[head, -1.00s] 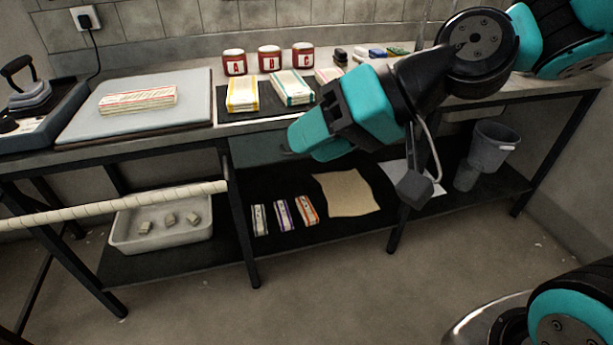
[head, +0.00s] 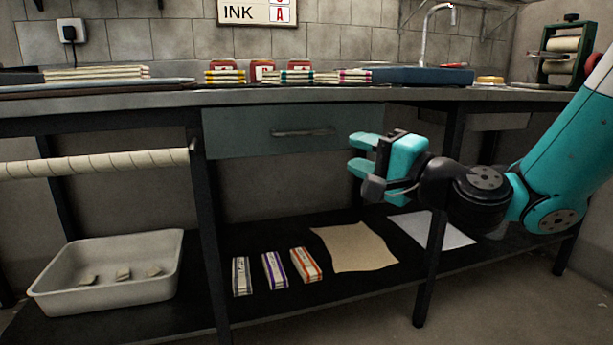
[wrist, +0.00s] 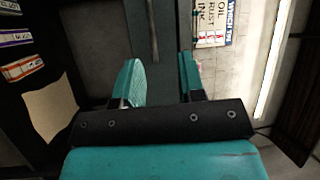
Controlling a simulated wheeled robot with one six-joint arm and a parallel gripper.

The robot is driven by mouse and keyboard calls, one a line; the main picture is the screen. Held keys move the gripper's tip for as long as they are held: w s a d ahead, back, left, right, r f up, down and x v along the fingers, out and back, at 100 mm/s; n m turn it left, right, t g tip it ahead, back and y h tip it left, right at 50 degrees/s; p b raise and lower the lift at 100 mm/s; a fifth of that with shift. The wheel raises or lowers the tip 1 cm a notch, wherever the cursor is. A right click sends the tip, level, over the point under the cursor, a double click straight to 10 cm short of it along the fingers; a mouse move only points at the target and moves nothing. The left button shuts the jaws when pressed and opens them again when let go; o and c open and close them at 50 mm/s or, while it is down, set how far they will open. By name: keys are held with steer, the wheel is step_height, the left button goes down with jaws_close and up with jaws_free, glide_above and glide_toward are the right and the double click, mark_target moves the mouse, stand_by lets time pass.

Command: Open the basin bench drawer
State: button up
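The bench drawer (head: 235,140) has a flat grey-teal front just under the bench top. It looks shut, flush with the frame. Its grey bar handle (head: 304,132) runs level across the front; it also shows in the wrist view as a thin upright bar (wrist: 153,30). My gripper (head: 358,154) is open and empty, in front of and to the right of the handle, a little lower in the head view. In the wrist view its two fingers (wrist: 160,82) are apart, with the drawer front (wrist: 170,45) beyond them and the handle not between the fingertips.
The bench top (head: 150,101) carries paper stacks, red jars and a blue tray (head: 420,76). A paper roll (head: 95,165) sticks out at left. The lower shelf holds a white tub (head: 110,270), small boxes (head: 275,270) and a brown sheet (head: 355,246). A bench leg (head: 432,262) stands below my gripper.

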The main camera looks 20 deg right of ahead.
step_height(320, 180, down, 3)
steer(key=w+d+m+t+h+b, duration=0.1)
steer(key=d+m+b, duration=0.1)
steer(key=p, duration=1.4)
glide_toward(308, 134)
steer(key=x, duration=0.9)
steer(key=shift+w+a+r, duration=0.15)
steer(key=shift+w+r, duration=0.1)
steer(key=shift+w, duration=0.1)
steer(key=shift+w+a+f, duration=0.1)
steer(key=shift+w, duration=0.25)
steer(key=shift+c, duration=0.5)
